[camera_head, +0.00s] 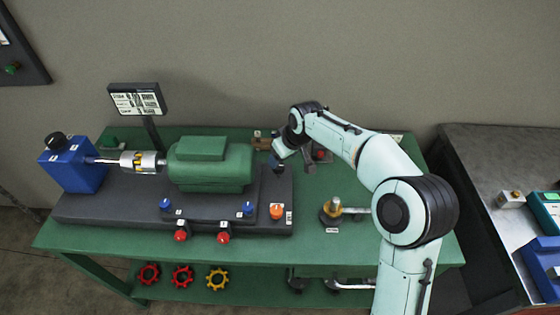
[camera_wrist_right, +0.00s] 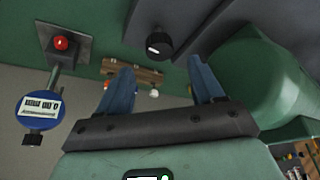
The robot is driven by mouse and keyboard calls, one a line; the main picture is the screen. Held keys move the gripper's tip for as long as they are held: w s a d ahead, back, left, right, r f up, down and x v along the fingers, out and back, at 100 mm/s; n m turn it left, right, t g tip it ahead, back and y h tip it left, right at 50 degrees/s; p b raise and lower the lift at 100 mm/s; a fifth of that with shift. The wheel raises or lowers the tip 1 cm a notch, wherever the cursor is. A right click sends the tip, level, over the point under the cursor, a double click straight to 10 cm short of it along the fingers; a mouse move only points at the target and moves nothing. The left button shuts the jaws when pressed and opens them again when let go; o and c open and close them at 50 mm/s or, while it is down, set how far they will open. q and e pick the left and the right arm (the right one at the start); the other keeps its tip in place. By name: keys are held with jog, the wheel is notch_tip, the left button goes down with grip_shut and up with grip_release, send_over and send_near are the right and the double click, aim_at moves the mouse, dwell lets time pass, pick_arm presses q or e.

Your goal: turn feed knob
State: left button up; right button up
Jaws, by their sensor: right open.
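A black round knob with a pale mark (camera_wrist_right: 159,43) shows in the right wrist view, mounted on the dark base plate (camera_wrist_right: 215,22). I cannot read a label, so I cannot confirm that it is the feed knob. My right gripper (camera_wrist_right: 160,68) is open and empty, with its two blue fingers apart. The knob lies just beyond the gap between the fingertips, and no contact shows. In the head view my right gripper (camera_head: 281,152) hangs at the right end of the machine base, with a small dark shape below it. My left gripper is out of view.
A green motor (camera_head: 210,165) stands on the machine base, joined by a shaft to a blue box (camera_head: 73,165). An orange knob (camera_head: 277,211) sits at the front right. A round gauge (camera_wrist_right: 40,110) and a red button (camera_wrist_right: 62,43) are near the gripper.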

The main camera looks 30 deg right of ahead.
jog(key=v, duration=0.8)
